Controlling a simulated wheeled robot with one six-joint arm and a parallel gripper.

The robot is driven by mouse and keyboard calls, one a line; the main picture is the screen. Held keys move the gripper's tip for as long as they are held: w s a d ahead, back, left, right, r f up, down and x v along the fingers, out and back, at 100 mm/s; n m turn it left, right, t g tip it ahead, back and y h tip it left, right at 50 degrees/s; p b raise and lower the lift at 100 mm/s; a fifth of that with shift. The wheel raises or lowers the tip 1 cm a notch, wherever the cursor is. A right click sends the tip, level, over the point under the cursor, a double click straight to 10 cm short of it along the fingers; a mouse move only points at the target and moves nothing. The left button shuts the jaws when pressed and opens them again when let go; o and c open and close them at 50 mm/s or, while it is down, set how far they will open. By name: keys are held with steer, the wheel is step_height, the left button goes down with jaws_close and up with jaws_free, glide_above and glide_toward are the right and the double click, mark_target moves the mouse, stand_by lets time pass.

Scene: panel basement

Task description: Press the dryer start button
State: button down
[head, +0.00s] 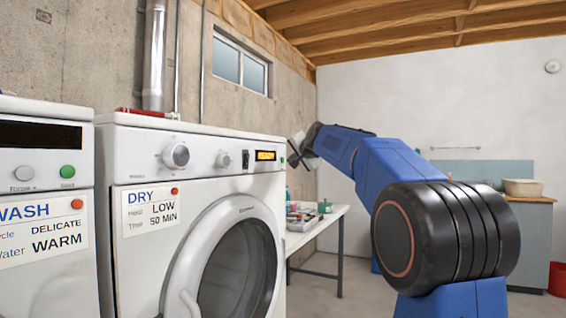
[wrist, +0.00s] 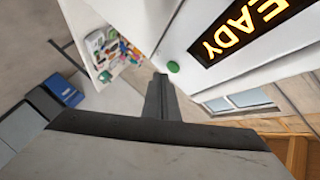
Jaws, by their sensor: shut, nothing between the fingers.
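The dryer (head: 150,150) is the white front-loader with the DRY card (head: 152,208). Its amber display (head: 266,155) is lit and reads READY in the wrist view (wrist: 240,28). A round green button (wrist: 173,67) sits beside that display on the panel. My gripper (head: 294,160) is at the right end of the dryer's panel. In the wrist view my gripper (wrist: 161,80) is shut and empty, its tips just beside the green button. I cannot tell whether they touch it.
A washer (head: 45,135) with its own green button (head: 67,171) stands left of the dryer. The dryer's round door (head: 190,255) is closed. A white table (head: 330,219) with several small items stands beyond the dryer. A counter with a basin (head: 523,187) is at the back right.

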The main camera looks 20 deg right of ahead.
steer(key=shift+w+a, duration=0.1)
stand_by(0.4)
steer(key=shift+w+a, duration=0.15)
steer(key=shift+w, duration=0.1)
